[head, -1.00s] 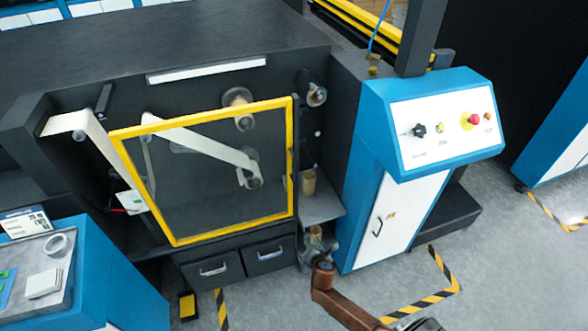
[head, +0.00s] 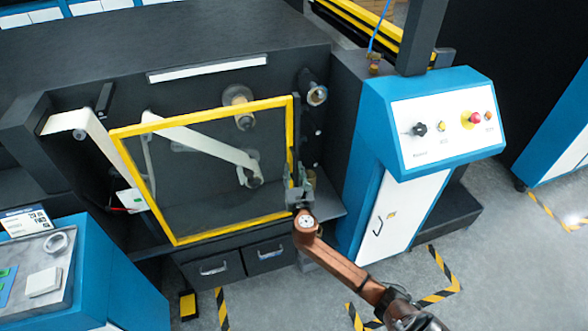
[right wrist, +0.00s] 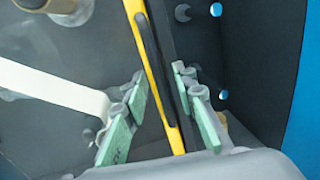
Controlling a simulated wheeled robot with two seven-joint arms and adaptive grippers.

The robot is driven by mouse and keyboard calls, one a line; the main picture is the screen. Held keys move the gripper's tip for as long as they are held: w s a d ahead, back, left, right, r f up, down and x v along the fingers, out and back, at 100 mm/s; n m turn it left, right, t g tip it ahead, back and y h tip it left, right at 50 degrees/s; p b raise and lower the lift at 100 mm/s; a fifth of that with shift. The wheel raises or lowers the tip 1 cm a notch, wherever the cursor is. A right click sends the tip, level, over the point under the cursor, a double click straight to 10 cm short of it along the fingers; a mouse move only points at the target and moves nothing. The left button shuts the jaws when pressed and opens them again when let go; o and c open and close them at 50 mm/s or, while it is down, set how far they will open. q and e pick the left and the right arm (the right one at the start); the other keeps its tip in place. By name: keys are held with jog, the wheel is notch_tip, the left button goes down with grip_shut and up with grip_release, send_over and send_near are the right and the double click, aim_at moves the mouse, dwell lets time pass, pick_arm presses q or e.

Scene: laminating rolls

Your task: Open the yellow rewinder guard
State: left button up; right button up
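The yellow rewinder guard (head: 234,227) is a yellow frame around a see-through panel. It lies flat across the front of the dark machine and looks closed. Its right upright bar (right wrist: 150,72) shows in the right wrist view, with a dark handle (right wrist: 160,62) along it. My right gripper (head: 300,187) is at the lower part of that right edge. In the right wrist view my right gripper (right wrist: 159,78) is open, with one green-padded finger on each side of the bar and handle. Gaps show on both sides. My left gripper is not in view.
A blue control cabinet (head: 370,215) with a sloped button panel (head: 450,128) stands close to the right of my gripper. A grey shelf (head: 327,205) juts out beside the guard. Drawers (head: 268,255) sit below. A blue cart (head: 110,275) is at the lower left. Striped floor is open in front.

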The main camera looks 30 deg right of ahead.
jog(key=shift+w+d, duration=0.2)
jog(key=shift+w, duration=0.2)
jog(key=shift+c, duration=0.3)
grip_shut()
